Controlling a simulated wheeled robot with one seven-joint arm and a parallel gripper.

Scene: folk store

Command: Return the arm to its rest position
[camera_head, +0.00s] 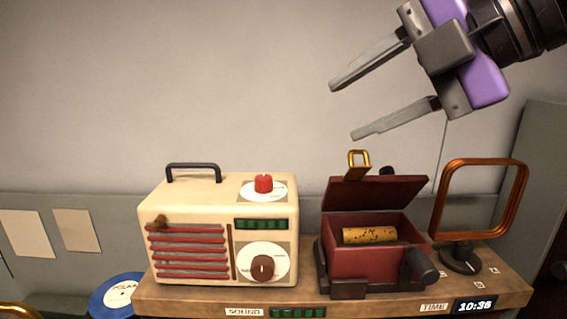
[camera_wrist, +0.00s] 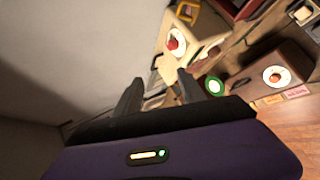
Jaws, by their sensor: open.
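My gripper (camera_head: 340,110) is at the upper right of the head view, in the air above the shelf. Its two grey fingers are spread apart and point to the left, with nothing between them. In the wrist view, my gripper (camera_wrist: 160,88) shows its two dark fingertips apart and empty. It is clear of the objects below.
A wooden shelf (camera_head: 200,302) holds a cream radio (camera_head: 190,195), an open red box (camera_head: 365,264) with a yellow cylinder (camera_head: 369,235) inside, and a copper loop on a stand (camera_head: 461,258). A blue record (camera_head: 113,300) is at left. The space left of my gripper is free.

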